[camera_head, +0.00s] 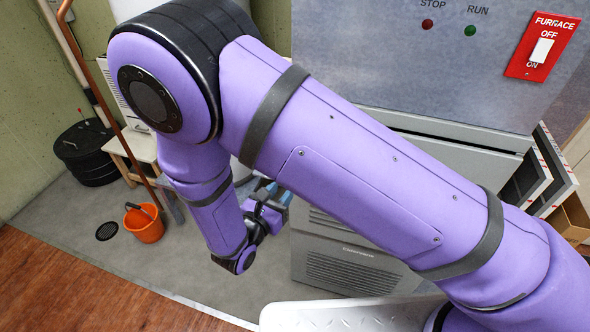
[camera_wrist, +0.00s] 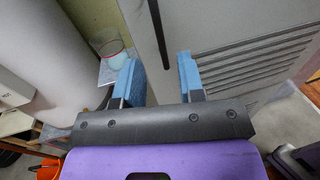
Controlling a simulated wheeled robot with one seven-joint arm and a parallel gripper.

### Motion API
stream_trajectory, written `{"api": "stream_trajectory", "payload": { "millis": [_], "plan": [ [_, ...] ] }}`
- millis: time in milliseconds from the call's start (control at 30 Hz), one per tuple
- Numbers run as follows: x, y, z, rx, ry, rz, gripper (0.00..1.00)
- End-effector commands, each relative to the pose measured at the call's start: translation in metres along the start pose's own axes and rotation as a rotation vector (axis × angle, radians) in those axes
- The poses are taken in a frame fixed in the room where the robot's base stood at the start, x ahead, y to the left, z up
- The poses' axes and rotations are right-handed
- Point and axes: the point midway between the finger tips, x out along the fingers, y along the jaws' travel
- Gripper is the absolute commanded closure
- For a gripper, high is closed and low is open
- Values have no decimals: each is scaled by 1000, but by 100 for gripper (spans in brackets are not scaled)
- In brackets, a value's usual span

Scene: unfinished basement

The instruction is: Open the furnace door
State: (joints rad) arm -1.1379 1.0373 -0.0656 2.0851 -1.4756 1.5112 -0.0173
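The grey furnace (camera_head: 395,60) fills the middle and right of the head view, largely behind my arm. Its louvred lower front (camera_head: 350,268) shows below the arm. In the wrist view, the louvred furnace door (camera_wrist: 225,25) looks shut, and a dark bar handle (camera_wrist: 158,28) runs along its left part. My gripper (camera_wrist: 158,65) has two blue fingers, spread apart with nothing seen between them. The handle lies ahead of the gap, and I see no contact. In the head view my gripper (camera_head: 273,196) is partly hidden by my arm, at the furnace's left side.
A white cylinder (camera_wrist: 45,55) and a clear container (camera_wrist: 113,52) are left of the furnace. An orange bucket (camera_head: 144,224), black drum (camera_head: 88,155) and small wooden stand (camera_head: 130,150) are farther left. Framed filters (camera_head: 535,178) lean at the right. Floor before the bucket is clear.

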Motion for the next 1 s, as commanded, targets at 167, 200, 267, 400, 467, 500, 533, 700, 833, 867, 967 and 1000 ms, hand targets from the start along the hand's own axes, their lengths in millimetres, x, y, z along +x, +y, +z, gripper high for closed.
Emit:
{"api": "stream_trajectory", "payload": {
  "millis": [167,200,267,400,467,500,533,700,833,867,967,1000],
  "plan": [
    [4,2,-4,-9,-7,16,64],
    [9,2,-4,-9,-7,15,64],
    [17,2,-4,-9,-7,13,64],
    [42,2,-4,-9,-7,11,64],
    [53,2,-4,-9,-6,12,64],
    [60,2,-3,-8,-6,11,64],
    [65,2,-3,-8,-6,12,64],
    [89,2,-3,-8,-6,13,64],
    [100,3,-3,-8,-5,14,64],
    [102,3,-3,-8,-5,14,64],
    [105,3,-3,-8,-5,14,64],
    [106,3,-3,-8,-5,14,64]
  ]
}}
